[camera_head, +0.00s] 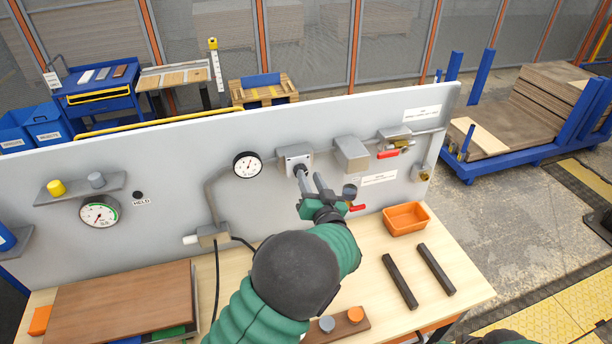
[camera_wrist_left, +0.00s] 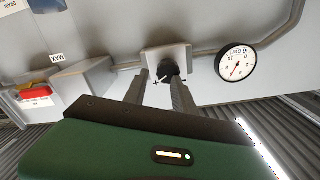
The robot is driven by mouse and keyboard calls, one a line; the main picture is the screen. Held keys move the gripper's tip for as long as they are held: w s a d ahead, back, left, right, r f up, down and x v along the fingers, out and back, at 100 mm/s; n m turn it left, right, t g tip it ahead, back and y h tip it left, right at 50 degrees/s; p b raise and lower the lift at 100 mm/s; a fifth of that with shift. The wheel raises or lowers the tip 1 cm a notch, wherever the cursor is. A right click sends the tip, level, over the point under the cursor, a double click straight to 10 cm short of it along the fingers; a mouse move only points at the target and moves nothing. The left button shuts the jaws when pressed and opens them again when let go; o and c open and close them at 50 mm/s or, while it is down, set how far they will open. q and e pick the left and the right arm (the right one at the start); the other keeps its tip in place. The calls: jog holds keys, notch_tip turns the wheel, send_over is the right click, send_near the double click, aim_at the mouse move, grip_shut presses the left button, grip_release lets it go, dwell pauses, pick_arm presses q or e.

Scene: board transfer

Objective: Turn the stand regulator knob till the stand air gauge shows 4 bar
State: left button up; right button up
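The stand regulator knob (camera_head: 299,169) is dark and sits on a grey square block on the upright panel. In the left wrist view the knob (camera_wrist_left: 168,72) shows at the fingertips, with plus and minus marks beside it. My left gripper (camera_head: 309,182) is at the knob, its two fingers apart with a gap between them; the right finger partly overlaps the knob in the wrist view. I cannot tell whether they touch it. The round white air gauge (camera_head: 247,165) is left of the knob; it also shows in the wrist view (camera_wrist_left: 236,62), its needle too small to read surely.
A larger gauge (camera_head: 100,211) with a green arc is at the panel's left. Grey box (camera_head: 351,154) and red-handled valve (camera_head: 389,153) are right of the knob. An orange bin (camera_head: 405,219) and two dark bars (camera_head: 436,269) lie on the bench.

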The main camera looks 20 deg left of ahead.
pick_arm(q)
jog(key=shift+a+r+y, duration=0.25)
jog(key=shift+a+y, duration=0.05)
jog(key=shift+a, duration=0.35)
jog(key=shift+c, duration=2.3)
jog(key=shift+s+a, duration=0.1)
jog(key=shift+a, duration=0.1)
grip_shut()
jog(key=shift+s+a+r, duration=0.15)
jog(key=shift+s+a, duration=0.05)
jog(key=shift+a, duration=0.05)
jog(key=shift+d, duration=0.1)
